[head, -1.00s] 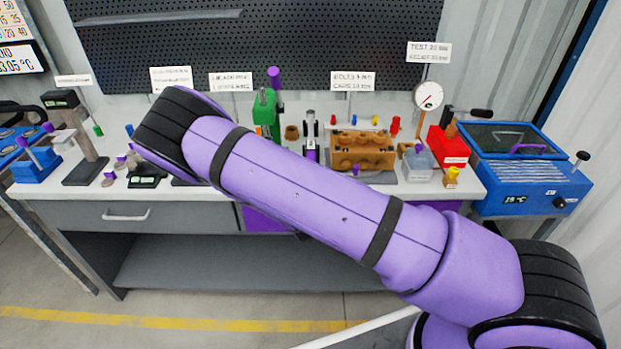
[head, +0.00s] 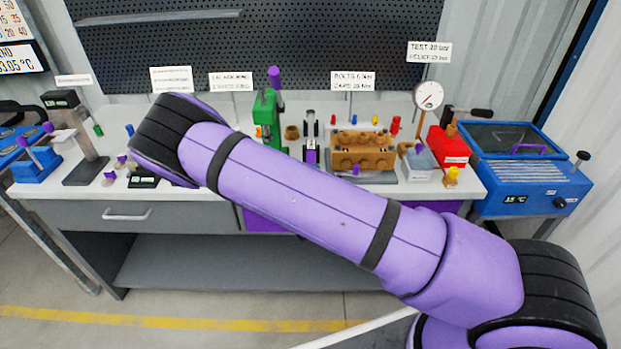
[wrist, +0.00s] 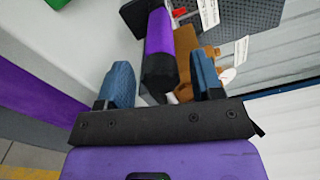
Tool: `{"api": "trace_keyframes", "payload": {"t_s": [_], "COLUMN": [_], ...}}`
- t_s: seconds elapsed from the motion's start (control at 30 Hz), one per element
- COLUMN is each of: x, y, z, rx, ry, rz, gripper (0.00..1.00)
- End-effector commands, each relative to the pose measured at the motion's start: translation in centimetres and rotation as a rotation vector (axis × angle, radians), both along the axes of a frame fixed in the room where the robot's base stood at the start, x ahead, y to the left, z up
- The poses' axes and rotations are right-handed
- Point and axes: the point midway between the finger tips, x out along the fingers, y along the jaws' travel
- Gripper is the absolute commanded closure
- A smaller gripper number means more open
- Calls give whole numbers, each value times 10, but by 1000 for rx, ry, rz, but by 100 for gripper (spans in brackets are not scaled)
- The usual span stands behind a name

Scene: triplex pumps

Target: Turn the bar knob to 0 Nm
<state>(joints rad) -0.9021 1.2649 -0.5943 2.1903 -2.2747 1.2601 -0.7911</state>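In the wrist view, a thick purple and black bar-shaped part (wrist: 158,52) stands out between my fingers; it may be the bar knob, but no scale or reading can be made out. It appears to belong to the small black, silver and purple device (head: 311,150) between the green press and the brown block in the head view. My gripper (wrist: 161,72) is open, with one blue finger to each side of the bar. A gap shows on both sides, and I cannot tell how deep the bar sits between the fingers. In the head view my arm hides the gripper.
The green press (head: 268,118) is left of the device. The brown block (head: 362,150) is close on its right, also in the wrist view (wrist: 186,62). A dial gauge (head: 428,95), red unit (head: 447,147) and blue bath (head: 525,170) stand farther right. A perforated panel (head: 300,50) is behind.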

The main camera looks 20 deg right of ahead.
Motion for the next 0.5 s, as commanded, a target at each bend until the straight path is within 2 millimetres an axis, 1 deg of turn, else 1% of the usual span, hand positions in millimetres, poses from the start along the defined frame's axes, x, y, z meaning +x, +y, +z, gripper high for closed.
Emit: {"api": "trace_keyframes", "payload": {"t_s": [0.17, 0.27, 0.37, 0.5], "x": [-1, -5, -17, -41], "y": [0, 2, 7, 15], "z": [0, 0, 0, -1], "rx": [0, 1, 0, 0], "ry": [0, -1, 1, 2], "rz": [0, 1, 2, 2], "gripper": [40, 40, 40, 40]}}
